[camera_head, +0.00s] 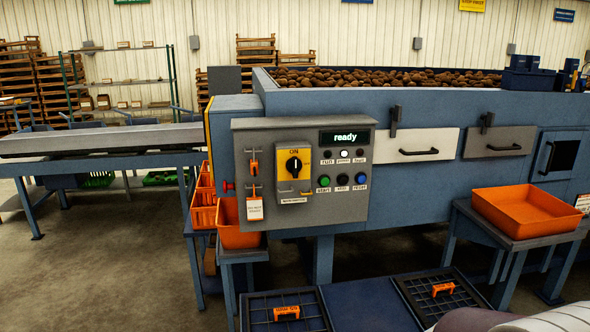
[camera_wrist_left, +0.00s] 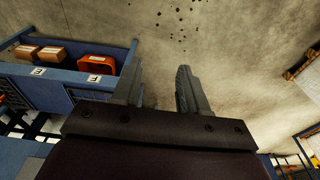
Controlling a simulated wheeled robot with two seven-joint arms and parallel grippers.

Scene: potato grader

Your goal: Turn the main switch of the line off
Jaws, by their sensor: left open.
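The main switch (camera_head: 294,165) is a black rotary knob with a white mark on a yellow plate, on the grey control panel (camera_head: 345,197). The knob's mark stands upright, below the word ON. The panel display (camera_head: 344,137) reads "ready". A white lamp under the display looks lit. My left gripper (camera_wrist_left: 157,85) shows only in the left wrist view. Its two fingers are apart with nothing between them, over bare floor and away from the panel. My right gripper is not in view; an arm part of mine shows at the lower right of the head view.
Orange lockout pieces and a tag (camera_head: 255,209) hang left of the switch. Green, black and blue buttons (camera_head: 342,181) sit to its lower right. An orange bin (camera_head: 238,228) stands below the panel, and an orange tray (camera_head: 525,209) on a stand at right.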

